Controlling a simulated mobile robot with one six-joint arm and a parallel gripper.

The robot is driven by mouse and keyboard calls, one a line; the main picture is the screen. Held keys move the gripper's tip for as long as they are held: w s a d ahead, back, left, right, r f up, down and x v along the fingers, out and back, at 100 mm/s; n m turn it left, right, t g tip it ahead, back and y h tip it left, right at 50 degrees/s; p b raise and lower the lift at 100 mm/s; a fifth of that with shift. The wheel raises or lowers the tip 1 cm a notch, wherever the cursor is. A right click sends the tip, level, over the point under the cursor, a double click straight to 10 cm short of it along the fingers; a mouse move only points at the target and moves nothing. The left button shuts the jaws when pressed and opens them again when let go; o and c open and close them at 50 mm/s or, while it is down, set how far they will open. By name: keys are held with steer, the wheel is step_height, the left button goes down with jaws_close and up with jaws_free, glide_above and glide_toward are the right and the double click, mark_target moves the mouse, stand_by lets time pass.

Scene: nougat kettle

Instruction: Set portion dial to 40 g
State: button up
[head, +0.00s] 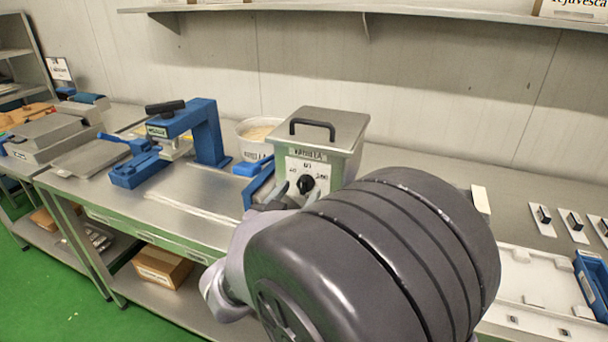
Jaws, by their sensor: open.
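The portion dial (306,184) is a black round knob on a white panel on the front of a steel, lidded dispenser box (330,135). Small marks surround the knob; one at the left looks like 40, but they are too small to read surely. The knob's pointer direction is unclear. My gripper (297,188) is open, its pale fingertips at the dial, one left of the knob and one near its lower right. I cannot tell whether they touch it. My large dark arm link hides the panel's lower right and part of the box.
A blue press (205,130) and a white tub (255,135) stand left of the box on the steel bench (400,160). A white tray (530,270) with a blue bin (592,285) lies at the right. A shelf (420,10) runs above. The bench behind the arm is clear.

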steer(key=shift+x, duration=0.95)
jaws_close()
